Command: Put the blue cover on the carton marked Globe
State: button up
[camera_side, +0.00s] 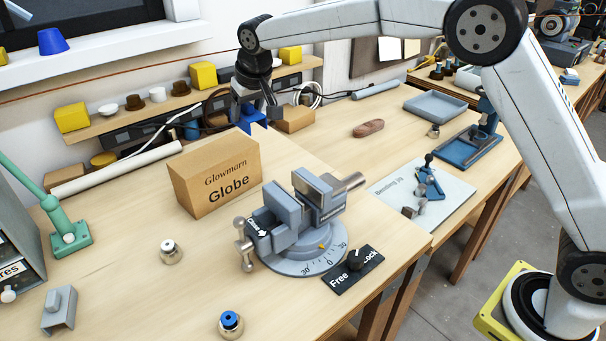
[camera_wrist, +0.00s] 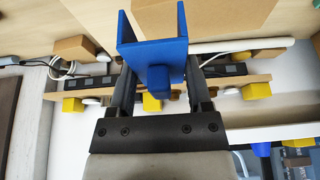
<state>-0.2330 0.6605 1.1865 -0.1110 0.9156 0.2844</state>
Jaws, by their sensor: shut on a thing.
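My gripper (camera_side: 254,108) is at the back of the bench, shut on a blue cover (camera_side: 247,120). In the wrist view the blue cover (camera_wrist: 152,28) is a channel shape with a raised block between my fingertips (camera_wrist: 157,76). The brown carton marked Glowmarn Globe (camera_side: 229,187) stands upright on the bench, in front and left of my gripper in the side view. A brown block at the top of the wrist view (camera_wrist: 215,12) seems to be this carton.
A grey vise (camera_side: 297,222) stands right of the carton. A smaller brown box (camera_side: 296,120) sits beside my gripper. A shelf (camera_side: 125,122) with yellow blocks and cables runs along the wall. A white tube (camera_side: 115,169) lies behind the carton.

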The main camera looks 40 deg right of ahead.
aim_at(248, 106)
jog(key=shift+w+a+f, duration=0.15)
jog(key=shift+w+f, duration=0.55)
jog(key=shift+f, duration=0.15)
jog(key=shift+w+a+f, duration=0.1)
jog(key=shift+w+f, duration=0.55)
jog(key=shift+f, duration=0.15)
jog(key=shift+w+f, duration=0.2)
jog(key=shift+f, duration=1.65)
jog(key=shift+f, duration=0.1)
jog(key=o, duration=1.3)
jog(key=v, duration=1.2)
